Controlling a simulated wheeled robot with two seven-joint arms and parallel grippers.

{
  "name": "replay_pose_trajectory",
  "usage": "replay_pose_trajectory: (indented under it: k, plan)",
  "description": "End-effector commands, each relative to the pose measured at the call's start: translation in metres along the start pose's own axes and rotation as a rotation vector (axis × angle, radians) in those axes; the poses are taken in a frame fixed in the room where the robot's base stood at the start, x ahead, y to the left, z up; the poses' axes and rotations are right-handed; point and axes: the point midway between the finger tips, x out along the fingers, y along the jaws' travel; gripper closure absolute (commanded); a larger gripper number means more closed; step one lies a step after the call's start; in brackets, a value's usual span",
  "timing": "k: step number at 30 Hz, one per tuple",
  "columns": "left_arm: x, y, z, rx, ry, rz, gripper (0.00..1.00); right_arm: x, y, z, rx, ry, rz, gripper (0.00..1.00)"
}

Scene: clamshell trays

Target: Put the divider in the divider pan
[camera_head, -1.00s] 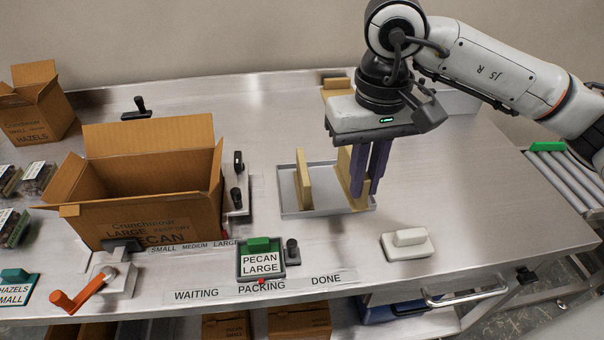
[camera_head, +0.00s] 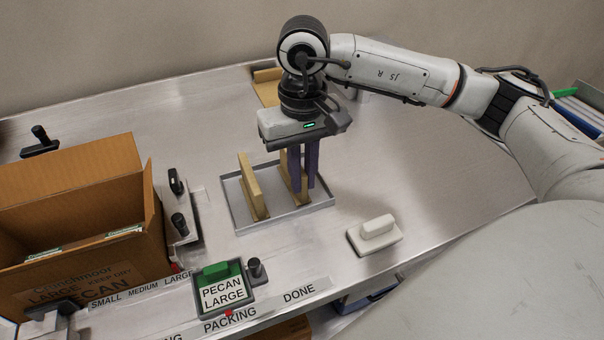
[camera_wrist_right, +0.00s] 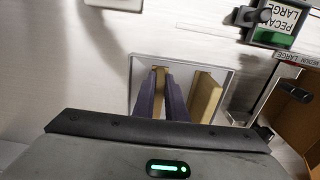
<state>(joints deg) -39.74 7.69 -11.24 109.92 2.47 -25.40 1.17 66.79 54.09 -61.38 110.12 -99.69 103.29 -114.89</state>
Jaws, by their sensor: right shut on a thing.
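The divider pan (camera_head: 285,219) is a shallow grey metal tray on the table; it also shows in the right wrist view (camera_wrist_right: 190,61). A tan divider (camera_head: 254,188) stands upright in its left part; the wrist view shows it at the right (camera_wrist_right: 206,96). A second tan divider (camera_head: 284,166) stands at the pan's right side, partly hidden by the purple fingers. My right gripper (camera_head: 304,184) points down and is shut on this second divider (camera_wrist_right: 159,72). I cannot tell whether its underside touches the pan floor. My left gripper is out of view.
An open cardboard box (camera_head: 100,262) stands at the left, with black-handled fixtures (camera_head: 180,222) beside it. A PECAN LARGE card holder (camera_head: 222,290) is at the front. A white handled block (camera_head: 375,233) lies right of the pan. The table's right part is clear.

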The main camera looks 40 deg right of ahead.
Motion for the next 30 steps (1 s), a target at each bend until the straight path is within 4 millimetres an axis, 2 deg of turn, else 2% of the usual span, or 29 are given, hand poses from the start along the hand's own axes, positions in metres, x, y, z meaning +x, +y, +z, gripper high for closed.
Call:
replay_pose_trajectory:
  k: [11, 12, 15, 25, 30]
  plan:
    - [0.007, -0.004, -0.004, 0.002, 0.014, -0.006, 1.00, 0.007, 0.000, 0.000, -0.001, 0.002, -0.001, 1.00]
    - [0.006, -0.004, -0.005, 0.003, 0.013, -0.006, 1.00, 0.005, 0.000, 0.000, -0.001, 0.002, -0.001, 0.83]
    - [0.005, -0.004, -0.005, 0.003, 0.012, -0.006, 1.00, 0.005, 0.000, 0.000, -0.001, 0.002, -0.001, 0.70]
    - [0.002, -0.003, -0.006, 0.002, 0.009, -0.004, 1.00, 0.002, 0.000, 0.000, -0.001, 0.001, -0.001, 0.70]
    - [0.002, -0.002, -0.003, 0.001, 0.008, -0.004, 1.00, -0.017, -0.001, -0.001, -0.002, 0.006, -0.003, 0.70]
